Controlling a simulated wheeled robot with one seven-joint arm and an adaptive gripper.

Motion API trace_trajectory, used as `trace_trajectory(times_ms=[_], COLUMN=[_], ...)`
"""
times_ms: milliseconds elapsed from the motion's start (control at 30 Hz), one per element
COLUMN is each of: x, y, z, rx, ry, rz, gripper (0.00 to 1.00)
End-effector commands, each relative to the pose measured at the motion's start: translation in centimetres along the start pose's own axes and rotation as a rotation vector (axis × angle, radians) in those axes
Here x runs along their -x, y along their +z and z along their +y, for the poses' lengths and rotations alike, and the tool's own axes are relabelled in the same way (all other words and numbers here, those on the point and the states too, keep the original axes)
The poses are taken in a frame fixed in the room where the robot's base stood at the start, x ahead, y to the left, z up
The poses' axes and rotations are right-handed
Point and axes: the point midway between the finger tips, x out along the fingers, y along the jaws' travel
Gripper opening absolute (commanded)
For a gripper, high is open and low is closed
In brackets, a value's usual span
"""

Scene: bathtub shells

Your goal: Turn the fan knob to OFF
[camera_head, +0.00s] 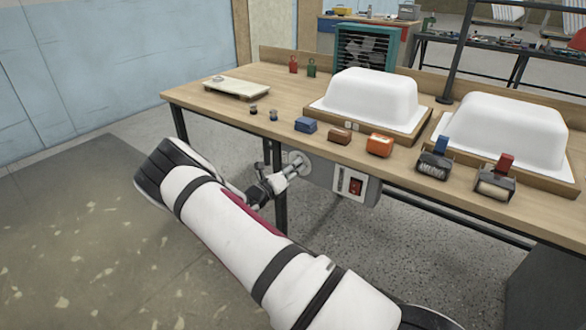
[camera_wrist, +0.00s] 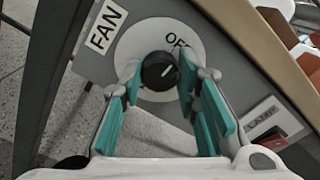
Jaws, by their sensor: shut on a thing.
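The fan knob (camera_wrist: 158,70) is a round black knob on a white dial plate (camera_wrist: 135,45), set in a grey panel under the bench front. Its white pointer line slants up and right in the wrist view. The letters of OFF (camera_wrist: 180,42) show partly at the dial's upper right, and a FAN label (camera_wrist: 106,27) is at upper left. My gripper (camera_wrist: 159,80) has its teal-padded fingers on either side of the knob, shut on it. In the head view my gripper (camera_head: 288,174) reaches the dial plate (camera_head: 299,161), and the knob itself is hidden.
A red switch (camera_head: 356,187) sits on the panel right of the dial. The wooden bench (camera_head: 215,100) overhangs the panel, with a table leg (camera_head: 280,205) close by my gripper. White tub shells (camera_head: 372,97), small blocks and a teal-framed fan (camera_head: 365,50) stand above.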

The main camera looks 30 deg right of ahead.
Motion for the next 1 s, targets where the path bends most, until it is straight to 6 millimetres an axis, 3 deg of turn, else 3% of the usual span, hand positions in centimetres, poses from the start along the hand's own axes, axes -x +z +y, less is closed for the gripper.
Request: trace_trajectory(times_ms=[667, 700, 767, 1000], x=[0.11, 0.12, 0.11, 0.04], y=[-0.14, -0.15, -0.14, -0.07], z=[0.12, 0.12, 0.12, 0.06], rx=[0.060, 0.060, 0.060, 0.059], ry=[0.003, 0.003, 0.003, 0.001], rz=[0.002, 0.002, 0.002, 0.001], gripper=[0.01, 0.36, 0.49, 0.49])
